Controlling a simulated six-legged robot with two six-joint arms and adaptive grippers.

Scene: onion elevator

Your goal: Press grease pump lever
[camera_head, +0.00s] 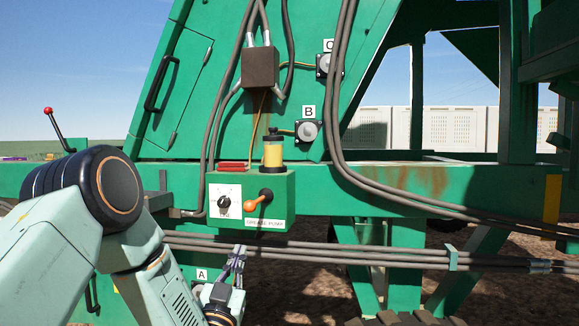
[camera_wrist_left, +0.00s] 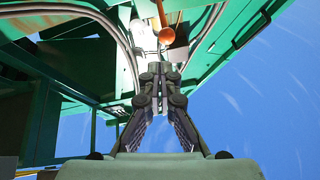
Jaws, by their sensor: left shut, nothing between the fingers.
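The grease pump (camera_head: 249,200) is a green box on the machine's beam, with a label on its lower front. Its lever has an orange knob (camera_head: 252,209) on the right half of the front face; the knob points down and left. The knob also shows in the left wrist view (camera_wrist_left: 167,36), beyond the fingertips. My left gripper (camera_head: 236,258) is below the pump box, fingers pointing up, shut and empty. In the left wrist view its closed fingers (camera_wrist_left: 160,72) point towards the knob, apart from it. My right gripper is not in view.
A black dial (camera_head: 224,202) sits left of the lever, and a yellow reservoir (camera_head: 273,150) stands on the box. Grey pipes (camera_head: 330,252) run across below the pump, close to my left gripper. Hoses (camera_head: 339,120) hang right of it. A red-knobbed lever (camera_head: 52,118) stands far left.

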